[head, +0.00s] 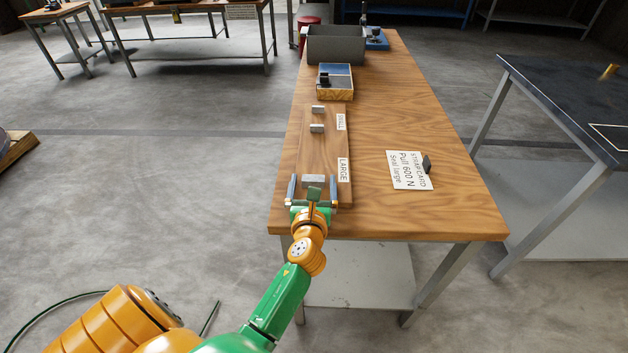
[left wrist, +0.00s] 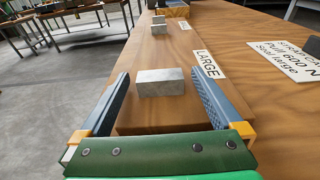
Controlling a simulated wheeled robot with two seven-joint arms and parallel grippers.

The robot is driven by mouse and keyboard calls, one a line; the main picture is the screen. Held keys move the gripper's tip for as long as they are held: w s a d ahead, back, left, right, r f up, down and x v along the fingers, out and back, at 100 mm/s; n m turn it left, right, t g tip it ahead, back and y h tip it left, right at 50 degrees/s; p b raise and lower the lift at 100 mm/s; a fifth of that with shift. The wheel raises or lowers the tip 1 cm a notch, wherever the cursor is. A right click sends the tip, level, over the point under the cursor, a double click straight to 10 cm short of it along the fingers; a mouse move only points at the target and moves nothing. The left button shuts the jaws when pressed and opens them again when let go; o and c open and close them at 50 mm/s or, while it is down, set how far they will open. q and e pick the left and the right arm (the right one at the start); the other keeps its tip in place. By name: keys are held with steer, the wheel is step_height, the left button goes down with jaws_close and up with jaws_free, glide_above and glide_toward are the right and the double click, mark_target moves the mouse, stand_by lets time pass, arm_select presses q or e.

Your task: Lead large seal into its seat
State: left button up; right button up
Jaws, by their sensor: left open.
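A light grey metal block, the large seal (head: 313,180), sits on a wooden board (head: 305,157) beside the label LARGE (head: 343,169). In the left wrist view the large seal (left wrist: 160,82) is plain and rectangular, lying flat on the board. My left gripper (head: 313,186) is open, its two blue-grey fingers on either side of the large seal. In the left wrist view the left gripper (left wrist: 160,92) shows gaps between the seal and both fingers. The seal's seat cannot be made out. My right gripper is not in view.
Smaller metal blocks (head: 317,128) sit farther along the board by another label (head: 340,122). Beyond stand a tray with a blue inside (head: 348,94) and a grey bin (head: 308,49). A card (head: 404,171) reads "Pull 600 N, Seal large".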

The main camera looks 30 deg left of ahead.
arm_select(q)
steer(key=shift+s+r, duration=0.15)
steer(key=shift+s, duration=0.05)
steer(key=c, duration=1.4)
steer(key=shift+o, duration=0.2)
step_height(320, 180, up, 10)
steer(key=p, duration=0.5)
steer(key=shift+w, duration=0.1)
